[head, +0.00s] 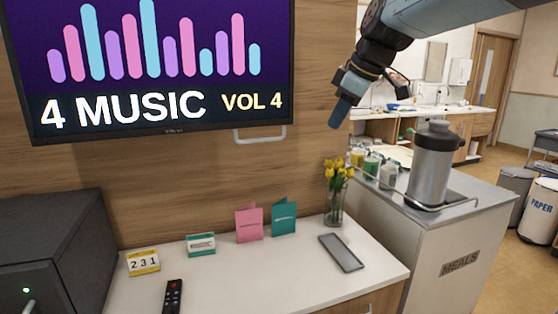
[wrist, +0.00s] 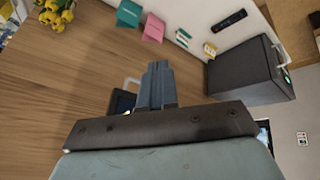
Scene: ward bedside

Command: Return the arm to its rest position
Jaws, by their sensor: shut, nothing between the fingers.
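My gripper (head: 341,111) hangs in the air at the upper right of the head view, pointing down. It is in front of the wood panel, right of the screen and above the vase of flowers. Its fingers are together with nothing between them. In the wrist view the closed fingers (wrist: 158,84) show in the middle, in front of the wood panel. My arm comes in from the top right of the head view.
A bedside top (head: 240,278) holds a vase of yellow flowers (head: 334,205), a phone (head: 341,252), cards, a calendar (head: 143,262) and a remote (head: 173,296). A wall screen (head: 160,100) is at left. A meals cart (head: 455,240) with a steel canister (head: 430,168) stands right.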

